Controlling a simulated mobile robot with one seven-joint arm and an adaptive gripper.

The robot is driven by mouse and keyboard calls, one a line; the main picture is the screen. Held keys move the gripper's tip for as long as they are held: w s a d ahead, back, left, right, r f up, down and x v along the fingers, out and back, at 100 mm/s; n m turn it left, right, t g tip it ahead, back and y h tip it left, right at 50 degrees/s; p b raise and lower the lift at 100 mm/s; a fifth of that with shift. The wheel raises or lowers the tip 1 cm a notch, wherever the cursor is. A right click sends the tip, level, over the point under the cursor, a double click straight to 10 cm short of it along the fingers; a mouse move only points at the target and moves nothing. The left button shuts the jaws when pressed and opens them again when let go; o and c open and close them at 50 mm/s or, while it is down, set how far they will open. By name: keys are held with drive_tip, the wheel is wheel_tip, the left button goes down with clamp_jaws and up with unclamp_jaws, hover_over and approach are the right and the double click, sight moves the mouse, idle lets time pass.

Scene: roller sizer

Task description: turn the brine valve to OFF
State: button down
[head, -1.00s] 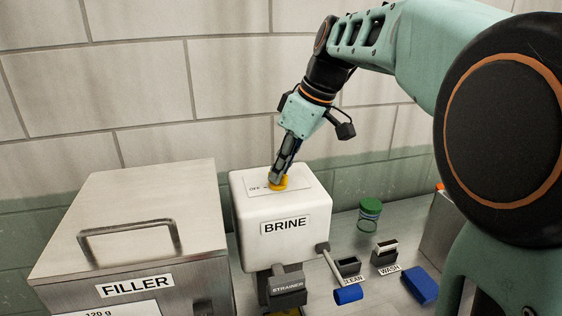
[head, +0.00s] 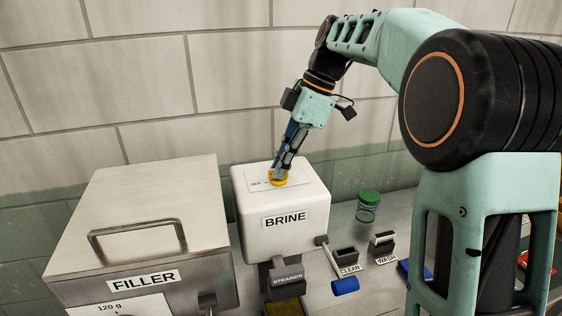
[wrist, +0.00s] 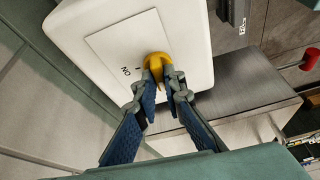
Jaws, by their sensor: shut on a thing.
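The brine valve is a yellow knob (head: 277,181) on the top plate (head: 308,182) of the white BRINE box (head: 285,241). My gripper (head: 281,172) reaches down from above and is shut on the knob. In the wrist view the knob (wrist: 155,61) sits between my two blue-and-grey fingertips (wrist: 158,82), which partly hide it. The word ON and a short mark show on the plate (wrist: 115,45) beside the knob in the wrist view. In the head view a small label lies left of the knob, too small to read surely. I cannot tell the knob's exact setting.
The steel FILLER box (head: 140,225) with a raised handle stands left of the BRINE box. A tiled wall stands behind.

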idle(0.4)
drive_tip(key=c, duration=2)
unclamp_jaws()
drive_tip(key=v, duration=1.2)
drive_tip(key=shift+w+a, duration=0.1)
